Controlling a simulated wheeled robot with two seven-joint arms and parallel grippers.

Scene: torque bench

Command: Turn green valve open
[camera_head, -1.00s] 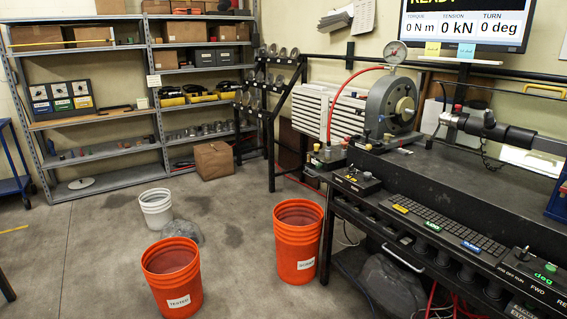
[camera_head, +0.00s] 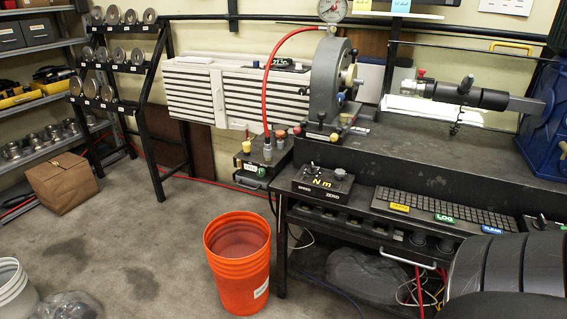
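A small valve block (camera_head: 265,158) stands at the left end of the bench, below the white slatted unit. It has a yellow knob (camera_head: 246,146), a reddish knob (camera_head: 281,134) and a small green mark (camera_head: 250,167) on its front. A red hose (camera_head: 267,90) runs from the block up to the grey round machine (camera_head: 325,80). Small coloured knobs sit at that machine's foot. I cannot tell for certain which of these is the green valve, or its turn position. Neither gripper is in view.
An orange bucket (camera_head: 238,255) stands on the floor in front. A black rack (camera_head: 150,100) stands left of the bench. Floor between rack and bucket is clear.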

